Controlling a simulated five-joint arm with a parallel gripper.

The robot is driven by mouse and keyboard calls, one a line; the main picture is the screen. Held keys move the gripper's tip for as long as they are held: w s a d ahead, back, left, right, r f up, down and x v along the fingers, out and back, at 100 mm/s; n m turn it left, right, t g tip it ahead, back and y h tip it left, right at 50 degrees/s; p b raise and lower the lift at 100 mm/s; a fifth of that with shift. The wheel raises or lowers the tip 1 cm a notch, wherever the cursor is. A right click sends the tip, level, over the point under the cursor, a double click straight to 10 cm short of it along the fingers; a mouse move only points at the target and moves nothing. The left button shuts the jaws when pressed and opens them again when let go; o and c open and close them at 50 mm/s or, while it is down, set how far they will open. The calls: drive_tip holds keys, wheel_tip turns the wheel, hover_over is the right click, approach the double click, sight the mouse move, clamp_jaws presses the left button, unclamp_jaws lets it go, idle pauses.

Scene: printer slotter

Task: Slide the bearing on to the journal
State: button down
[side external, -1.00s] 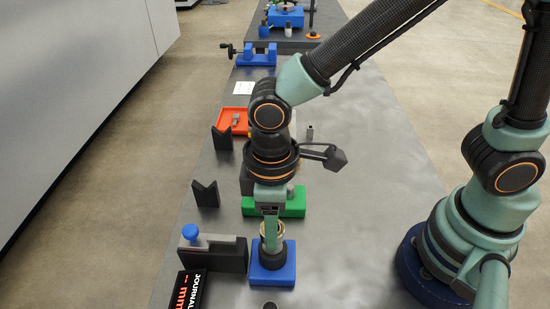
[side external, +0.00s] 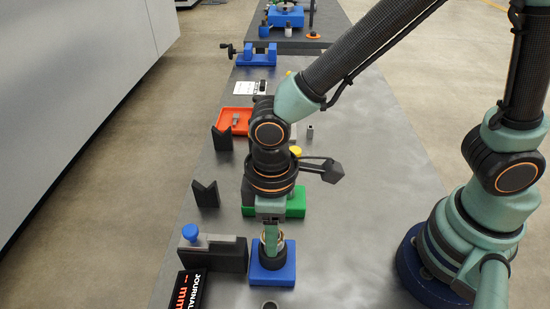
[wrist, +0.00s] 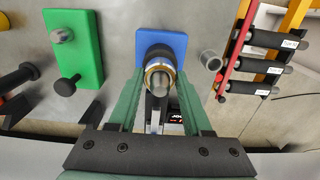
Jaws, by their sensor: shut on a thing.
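The bearing is a brass and steel ring (wrist: 151,70) between my gripper's fingers. My gripper (side external: 270,243) is shut on it above the blue block (side external: 288,272), pointing down. The journal (wrist: 162,78) is a grey metal post, and the ring appears to be around it in the wrist view. A black collar (side external: 270,264) sits at the post's foot on the blue block. The fingers hide part of the ring, and I cannot tell exactly how far down the post it sits. My gripper also shows in the wrist view (wrist: 158,80).
A green block (side external: 293,208) stands just behind. An orange tray (side external: 228,116) and a blue vise (side external: 257,55) lie farther back.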

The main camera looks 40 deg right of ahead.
drive_tip(key=shift+f, duration=0.4)
idle(0.7)
drive_tip(key=shift+c, duration=1.3)
unclamp_jaws()
wheel_tip(320, 180, up, 12)
drive_tip(key=shift+f, duration=0.15)
drive_tip(key=shift+w+d+r, duration=0.15)
drive_tip(key=shift+d+r, duration=0.05)
drive_tip(key=w+d+r+m+t, duration=0.1)
drive_tip(key=d+m+t, duration=0.1)
drive_tip(key=d, duration=0.5)
drive_tip(key=w+d+r+m+t, duration=0.1)
drive_tip(key=d+m, duration=0.3)
drive_tip(key=d, duration=0.4)
drive_tip(key=w+d+r+m+t, duration=0.2)
drive_tip(key=d+m, duration=0.1)
drive_tip(key=d, duration=0.4)
drive_tip(key=shift+w+d+r+t, duration=0.25)
drive_tip(key=shift+d+r+t, duration=0.05)
drive_tip(key=shift+d+r, duration=0.1)
